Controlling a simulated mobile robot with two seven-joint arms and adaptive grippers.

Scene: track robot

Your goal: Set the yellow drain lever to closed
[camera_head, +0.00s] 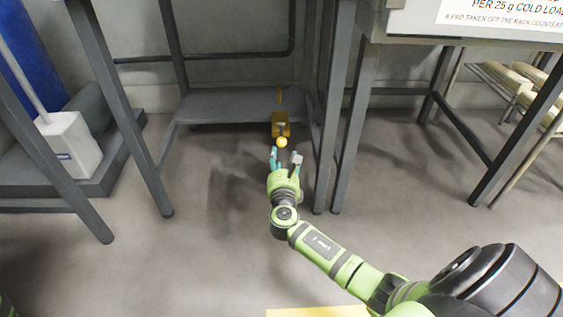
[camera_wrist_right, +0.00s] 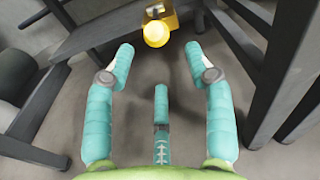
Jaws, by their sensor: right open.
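The yellow drain lever has a round yellow knob (camera_head: 282,142), seen just beyond my right gripper in the head view. Behind it is a yellow-brown body (camera_head: 281,122) at the front of a low grey shelf. In the right wrist view the knob (camera_wrist_right: 156,34) is above and between the fingertips, apart from them. My right gripper (camera_head: 285,158) is open and empty, its teal fingers pointing at the knob. It also shows spread wide in the right wrist view (camera_wrist_right: 160,65). My left gripper is not in view.
The low grey shelf (camera_head: 225,105) sits between grey table legs (camera_head: 325,120) close to the right of my gripper. A white container (camera_head: 70,145) stands at the left. Open floor (camera_head: 200,240) lies in front.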

